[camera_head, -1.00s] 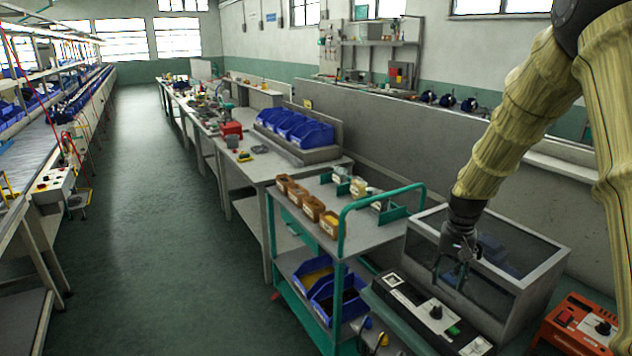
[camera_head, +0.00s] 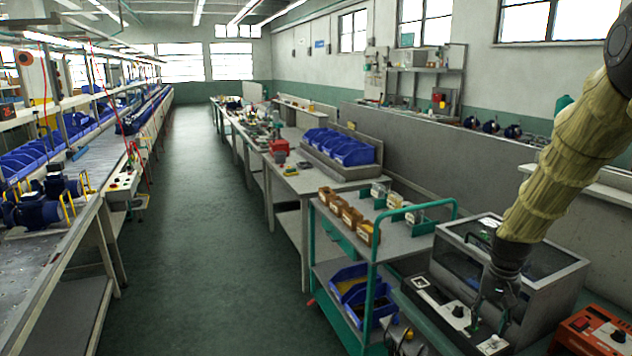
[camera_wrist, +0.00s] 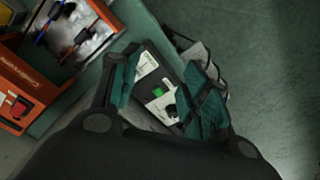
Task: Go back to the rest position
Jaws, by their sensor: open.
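My gripper (camera_head: 492,312) hangs at the end of my cream-sleeved arm at the right of the head view, pointing down in front of the clear-sided box. In the wrist view its two green-padded fingers (camera_wrist: 165,95) stand apart with nothing between them. Beyond them lies the black control panel (camera_wrist: 155,85) with a green button and a black knob. The same panel (camera_head: 440,307) shows in the head view below and left of the gripper. I cannot tell the exact height of the gripper above it.
The clear-sided box (camera_head: 560,268) stands close behind the gripper. An orange unit (camera_head: 590,333) is at lower right. A green-framed cart (camera_head: 400,248) with brown bins stands to the left. The conveyor line (camera_head: 75,240) is at far left. The aisle floor (camera_head: 200,240) is clear.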

